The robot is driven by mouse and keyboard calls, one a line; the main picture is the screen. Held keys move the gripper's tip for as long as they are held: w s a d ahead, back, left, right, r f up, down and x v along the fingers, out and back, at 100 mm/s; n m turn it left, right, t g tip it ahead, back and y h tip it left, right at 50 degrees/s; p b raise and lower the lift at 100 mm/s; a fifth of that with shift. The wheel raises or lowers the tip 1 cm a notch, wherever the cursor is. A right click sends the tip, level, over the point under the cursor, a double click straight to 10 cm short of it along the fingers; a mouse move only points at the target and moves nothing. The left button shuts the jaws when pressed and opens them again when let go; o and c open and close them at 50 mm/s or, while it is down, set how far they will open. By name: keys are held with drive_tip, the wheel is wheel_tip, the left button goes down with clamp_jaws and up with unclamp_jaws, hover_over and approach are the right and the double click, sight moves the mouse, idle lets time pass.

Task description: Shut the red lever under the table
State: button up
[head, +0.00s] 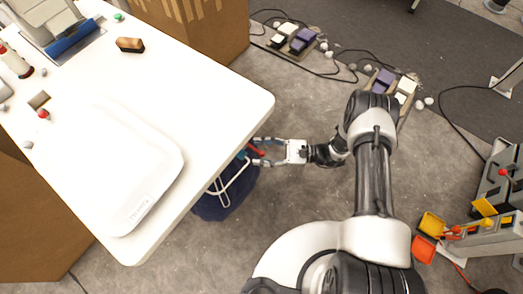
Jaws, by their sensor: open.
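The red lever (257,150) shows as a small red piece just under the right edge of the white table (215,105). Blue parts sit beside it, and the rest of its mount is hidden under the tabletop. My gripper (258,152) reaches in from the right at the table's edge. Its fingers are open, one on the upper side and one on the lower side of the red piece. I cannot tell whether either finger touches it.
A dark blue bag (212,207) with a white wire frame (233,182) hangs below the table edge near my gripper. Cardboard boxes (215,30), foot pedals (297,42) with cables, and a machine with coloured levers (485,235) stand around.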

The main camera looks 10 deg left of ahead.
clamp_jaws()
idle(0.5)
drive_tip(key=shift+s, duration=0.1)
